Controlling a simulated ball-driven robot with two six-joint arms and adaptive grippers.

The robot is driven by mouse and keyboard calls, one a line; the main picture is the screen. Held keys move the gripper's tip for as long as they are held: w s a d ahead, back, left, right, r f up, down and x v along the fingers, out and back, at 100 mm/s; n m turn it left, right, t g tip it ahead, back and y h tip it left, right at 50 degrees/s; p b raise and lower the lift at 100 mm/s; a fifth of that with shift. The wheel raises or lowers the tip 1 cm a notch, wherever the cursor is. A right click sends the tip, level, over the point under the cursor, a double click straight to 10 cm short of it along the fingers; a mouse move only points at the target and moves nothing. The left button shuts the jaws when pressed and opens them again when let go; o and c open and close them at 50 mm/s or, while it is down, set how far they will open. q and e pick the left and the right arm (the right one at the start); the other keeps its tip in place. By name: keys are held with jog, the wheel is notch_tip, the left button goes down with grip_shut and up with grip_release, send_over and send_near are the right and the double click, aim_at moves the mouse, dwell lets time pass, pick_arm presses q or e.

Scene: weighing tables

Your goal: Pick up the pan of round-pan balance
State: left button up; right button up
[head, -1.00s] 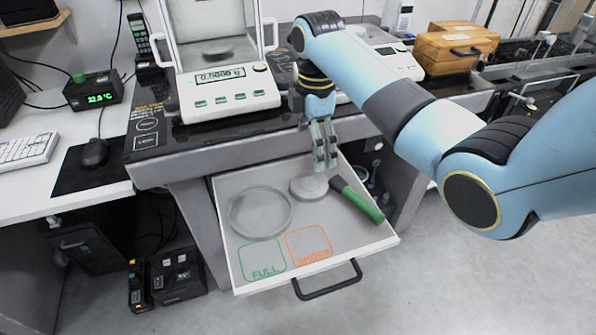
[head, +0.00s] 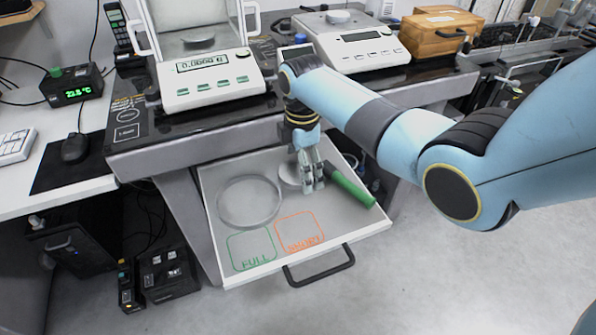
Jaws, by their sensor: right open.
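An open drawer (head: 222,268) holds a small pale round disc, perhaps a pan (head: 287,174). My right gripper (head: 313,188) points down with its fingers open at the right side of this disc, partly hiding it. I cannot tell whether they touch. One balance with a glass shield (head: 210,84) stands on the bench, with a round grey piece (head: 199,42) inside. A second balance (head: 362,48) stands to its right, with a round grey pan (head: 338,17) on top. My left gripper is not in view.
A clear round dish (head: 249,203) lies left of the disc, and a green-handled tool (head: 350,187) lies close to the right of my gripper. Green and orange outlined squares at the drawer front are empty. A wooden box (head: 436,38) stands at the back right.

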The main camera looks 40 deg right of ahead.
jog(key=c, duration=1.3)
